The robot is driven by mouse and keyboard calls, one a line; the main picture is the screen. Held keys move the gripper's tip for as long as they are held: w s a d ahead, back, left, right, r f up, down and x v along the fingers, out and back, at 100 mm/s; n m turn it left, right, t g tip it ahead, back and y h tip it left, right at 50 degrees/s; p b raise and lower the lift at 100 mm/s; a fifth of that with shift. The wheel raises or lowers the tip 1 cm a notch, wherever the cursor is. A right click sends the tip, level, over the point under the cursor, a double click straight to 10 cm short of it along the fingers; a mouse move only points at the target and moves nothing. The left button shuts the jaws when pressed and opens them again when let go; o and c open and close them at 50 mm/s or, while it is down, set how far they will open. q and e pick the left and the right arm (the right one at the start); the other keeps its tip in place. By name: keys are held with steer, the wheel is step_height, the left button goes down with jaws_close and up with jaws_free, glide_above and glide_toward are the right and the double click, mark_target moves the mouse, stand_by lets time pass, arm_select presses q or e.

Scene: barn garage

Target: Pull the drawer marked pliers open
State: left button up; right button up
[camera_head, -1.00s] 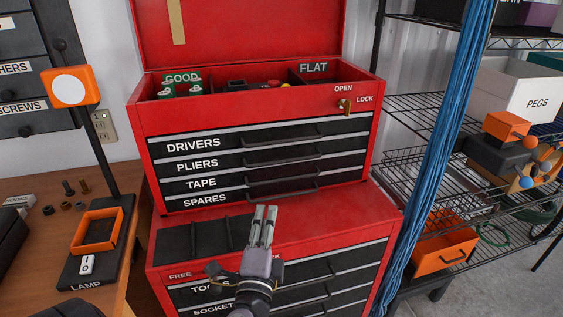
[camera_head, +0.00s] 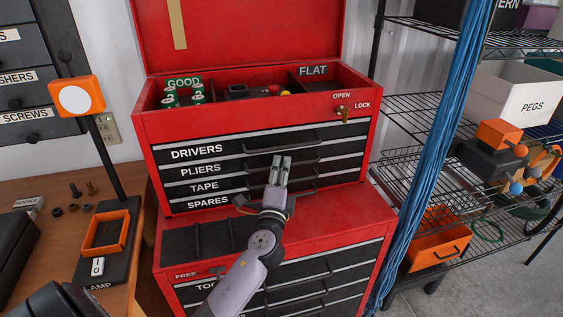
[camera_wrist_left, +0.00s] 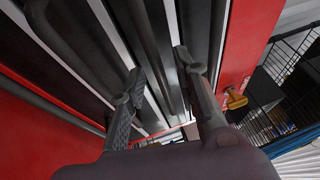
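The pliers drawer (camera_head: 235,168) is the second black drawer in the upper red chest, below the drivers drawer. Its front looks flush with the other fronts, so it appears shut. Its dark bar handle (camera_head: 308,155) is partly hidden by my left gripper (camera_head: 282,159). That gripper points up, with its fingertips over the pliers handle level in the head view. In the left wrist view my left gripper (camera_wrist_left: 158,64) has its fingers apart, with dark drawer fronts and bars beyond. My right gripper is not in view.
A brass latch (camera_head: 343,113) sits by the OPEN and LOCK labels. The lower red chest (camera_head: 330,224) juts out under the drawers. Blue cables (camera_head: 434,160) hang at the right beside a wire shelf (camera_head: 405,103). A wooden bench (camera_head: 40,255) stands at the left.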

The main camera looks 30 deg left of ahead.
arm_select(q)
steer(key=shift+x, duration=0.85)
steer(key=shift+c, duration=0.3)
jaws_close()
steer(key=shift+d, duration=0.1)
